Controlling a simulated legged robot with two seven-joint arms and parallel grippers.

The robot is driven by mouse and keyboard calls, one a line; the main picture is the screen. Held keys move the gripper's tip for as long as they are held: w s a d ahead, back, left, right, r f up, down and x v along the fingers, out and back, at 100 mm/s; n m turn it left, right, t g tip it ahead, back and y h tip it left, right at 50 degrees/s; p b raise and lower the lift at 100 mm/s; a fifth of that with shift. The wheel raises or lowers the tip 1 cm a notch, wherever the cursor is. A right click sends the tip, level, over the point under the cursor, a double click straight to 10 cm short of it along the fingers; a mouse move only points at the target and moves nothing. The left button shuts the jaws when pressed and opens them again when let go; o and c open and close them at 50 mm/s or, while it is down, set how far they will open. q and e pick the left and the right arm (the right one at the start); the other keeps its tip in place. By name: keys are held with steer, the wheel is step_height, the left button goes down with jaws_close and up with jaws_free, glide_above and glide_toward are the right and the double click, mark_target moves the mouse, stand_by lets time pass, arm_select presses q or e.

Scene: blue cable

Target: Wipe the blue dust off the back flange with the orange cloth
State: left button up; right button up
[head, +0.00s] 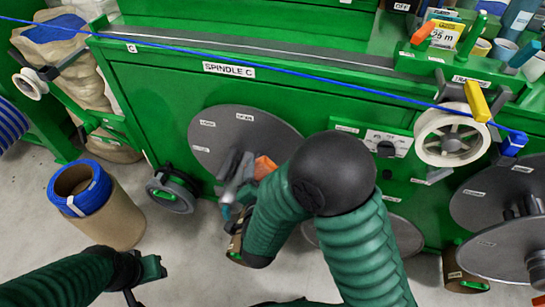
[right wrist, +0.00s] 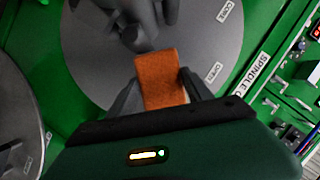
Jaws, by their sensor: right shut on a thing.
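The orange cloth (right wrist: 161,88) is a small folded block pinched between the fingers of my right gripper (right wrist: 162,76). In the head view the cloth (head: 264,166) shows in front of the large grey disc of spindle C, the back flange (head: 262,126). The flange (right wrist: 95,62) fills the upper middle of the right wrist view, with the cloth over its lower part; I cannot tell if they touch. I make out no blue dust on the visible flange. My right forearm hides much of its lower right. My left gripper (head: 148,277) is low at the left, its jaws unclear.
A grey spindle shaft (head: 232,172) sticks out before the flange. A blue cable (head: 300,74) runs across the green cabinet to a white pulley (head: 451,134). A cardboard drum with a blue coil (head: 112,222) stands on the floor left. More grey discs (head: 490,190) sit right.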

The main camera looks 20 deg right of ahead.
mark_target(269, 139)
steer(key=w+d, duration=0.1)
steer(key=w, duration=0.1)
steer(key=w+d+r, duration=0.1)
steer(key=w+d+p, duration=0.1)
steer(key=w+d, duration=0.1)
steer(key=shift+w+r, duration=0.2)
steer(key=shift+w, duration=0.15)
steer(key=shift+w+d, duration=0.55)
steer(key=shift+w, duration=0.3)
stand_by(0.6)
steer(key=shift+s+d+b, duration=0.2)
steer(key=shift+s+d, duration=0.4)
steer(key=shift+d, duration=0.2)
steer(key=shift+s+d+b, duration=0.2)
steer(key=shift+s+d, duration=0.4)
steer(key=shift+d, duration=0.2)
steer(key=shift+w, duration=0.15)
steer(key=shift+w+a+r, duration=0.1)
steer(key=shift+w+a, duration=0.5)
steer(key=shift+a, duration=0.2)
steer(key=shift+w+a+r, duration=0.1)
steer(key=shift+w+a, duration=0.5)
steer(key=shift+a, duration=0.15)
